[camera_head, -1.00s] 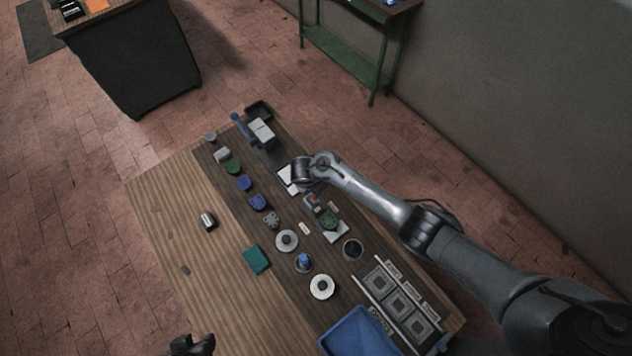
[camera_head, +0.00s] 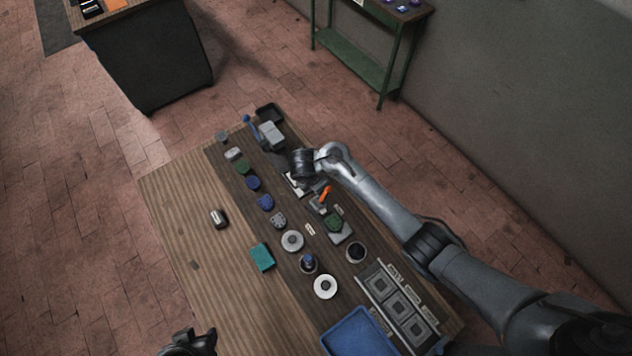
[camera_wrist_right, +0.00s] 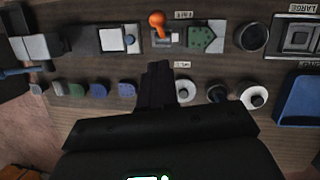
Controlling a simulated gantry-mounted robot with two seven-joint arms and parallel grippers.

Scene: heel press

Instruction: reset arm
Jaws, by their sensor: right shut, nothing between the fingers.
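My right gripper (camera_head: 303,166) hangs over the dark strip of the bench in the head view, between the grey block and the orange lever (camera_head: 326,193). Its fingers are partly hidden there by its own wrist. In the right wrist view the fingers (camera_wrist_right: 157,75) are together and empty, apart from the objects on the bench. The orange lever shows upright beyond the fingertips (camera_wrist_right: 157,20). My left gripper (camera_head: 190,343) is a dark shape at the bottom edge of the head view, left of the blue tray; its jaw opening is not clear.
The wooden bench (camera_head: 185,205) carries green and blue pieces, white discs (camera_head: 325,287), a teal block (camera_head: 262,257), a blue tray (camera_head: 360,335) and a label-lined panel (camera_head: 400,306). A blue-handled device with a grey block (camera_head: 271,133) stands at the far end. The left bench side is mostly clear.

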